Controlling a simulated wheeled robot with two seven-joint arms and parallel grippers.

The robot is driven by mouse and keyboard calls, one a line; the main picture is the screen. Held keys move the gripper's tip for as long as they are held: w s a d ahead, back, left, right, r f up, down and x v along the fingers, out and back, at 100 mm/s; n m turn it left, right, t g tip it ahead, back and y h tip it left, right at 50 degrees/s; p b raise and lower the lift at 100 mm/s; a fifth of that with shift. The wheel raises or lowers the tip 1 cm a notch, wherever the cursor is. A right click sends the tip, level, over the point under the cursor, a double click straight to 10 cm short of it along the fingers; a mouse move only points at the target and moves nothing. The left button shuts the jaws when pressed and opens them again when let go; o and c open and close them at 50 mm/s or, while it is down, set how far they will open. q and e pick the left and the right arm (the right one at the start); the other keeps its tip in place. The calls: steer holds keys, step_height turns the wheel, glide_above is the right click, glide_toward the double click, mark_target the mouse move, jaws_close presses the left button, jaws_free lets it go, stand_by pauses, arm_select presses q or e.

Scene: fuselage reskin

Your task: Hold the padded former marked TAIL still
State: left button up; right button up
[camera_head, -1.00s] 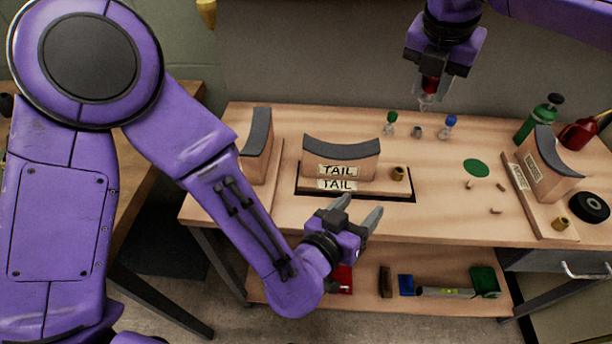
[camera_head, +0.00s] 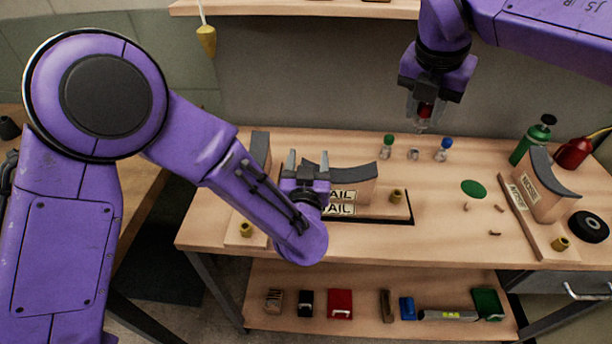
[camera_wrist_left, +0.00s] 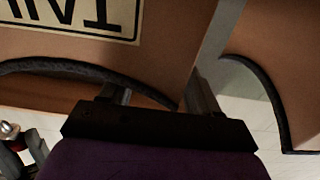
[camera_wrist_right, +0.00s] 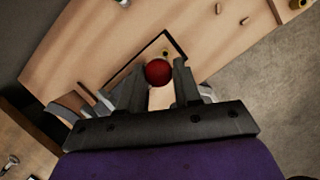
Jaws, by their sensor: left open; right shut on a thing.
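The padded former marked TAIL (camera_head: 345,187) stands upright on its base near the table's middle, with a dark curved pad on top. My left gripper (camera_head: 307,162) is open at the former's left end and hides part of its label. In the left wrist view the label (camera_wrist_left: 75,15) appears inverted, with the pad edge close to the open fingers (camera_wrist_left: 162,95). I cannot tell whether they touch it. My right gripper (camera_head: 422,115) is shut on a red-topped thing (camera_head: 425,108), raised above the table's back. Its red top also shows in the right wrist view (camera_wrist_right: 158,72).
A second former (camera_head: 261,150) stands at left, partly behind my left arm; another (camera_head: 545,188) stands at right. Small green-capped (camera_head: 387,149) and blue-capped (camera_head: 443,151) bottles stand at the back.

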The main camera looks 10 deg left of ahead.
arm_select(q)
steer(key=shift+w, duration=0.3)
jaws_close()
stand_by(0.6)
